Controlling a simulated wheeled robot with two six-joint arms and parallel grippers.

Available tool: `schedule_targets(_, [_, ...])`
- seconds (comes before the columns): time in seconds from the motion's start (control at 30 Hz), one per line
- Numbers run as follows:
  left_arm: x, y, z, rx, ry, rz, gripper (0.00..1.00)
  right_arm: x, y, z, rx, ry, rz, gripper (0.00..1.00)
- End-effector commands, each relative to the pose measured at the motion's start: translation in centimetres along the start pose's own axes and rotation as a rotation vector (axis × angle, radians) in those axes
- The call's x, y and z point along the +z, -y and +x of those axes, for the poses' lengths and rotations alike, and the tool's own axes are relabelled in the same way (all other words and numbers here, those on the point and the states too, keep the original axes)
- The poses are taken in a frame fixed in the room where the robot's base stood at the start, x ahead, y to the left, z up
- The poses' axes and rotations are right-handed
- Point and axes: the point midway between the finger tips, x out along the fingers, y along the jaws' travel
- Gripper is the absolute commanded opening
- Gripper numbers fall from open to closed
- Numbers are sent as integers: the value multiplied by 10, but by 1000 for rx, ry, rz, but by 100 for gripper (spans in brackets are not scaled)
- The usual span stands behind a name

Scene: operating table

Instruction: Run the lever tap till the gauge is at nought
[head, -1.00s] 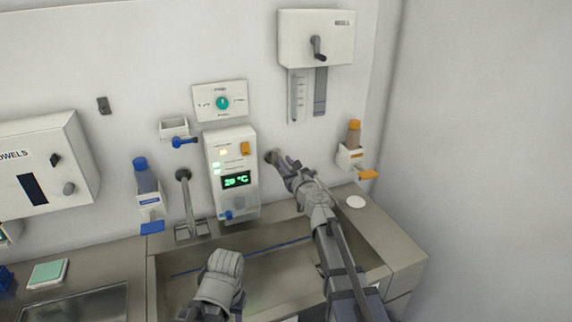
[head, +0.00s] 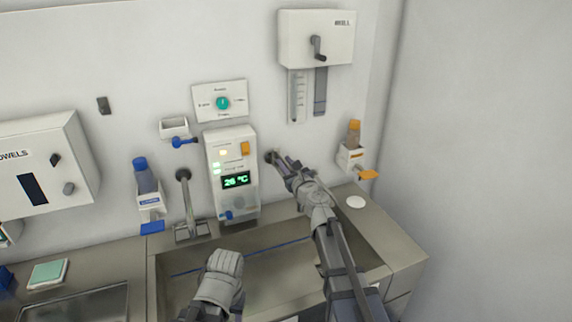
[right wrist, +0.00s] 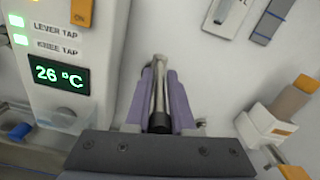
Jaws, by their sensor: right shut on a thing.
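The white panel (head: 232,176) on the wall has a green digital display (head: 236,180) reading 26 °C, which also shows in the right wrist view (right wrist: 60,75). Beside it are the labels "LEVER TAP" and "KNEE TAP", each with a lit green lamp. My right gripper (head: 282,163) is at the wall just right of the panel. In the right wrist view its purple fingers (right wrist: 159,85) are shut on a metal lever (right wrist: 158,90) with a black end. My left gripper (head: 223,270) hangs over the basin, its jaw opening unclear. A curved spout (head: 187,202) stands left of the panel.
A steel basin (head: 275,262) lies below. A blue-capped bottle (head: 144,175) and an orange-capped bottle (head: 354,133) sit in wall holders. A towel box (head: 42,165) is left.

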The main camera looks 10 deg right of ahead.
Motion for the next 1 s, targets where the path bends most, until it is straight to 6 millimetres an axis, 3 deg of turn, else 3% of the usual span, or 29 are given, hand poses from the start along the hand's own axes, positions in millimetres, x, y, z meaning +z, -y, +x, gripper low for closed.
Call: schedule_targets(1.0, [0, 0, 0, 0, 0, 0, 50, -8, 41, 14, 495, 99, 1, 0])
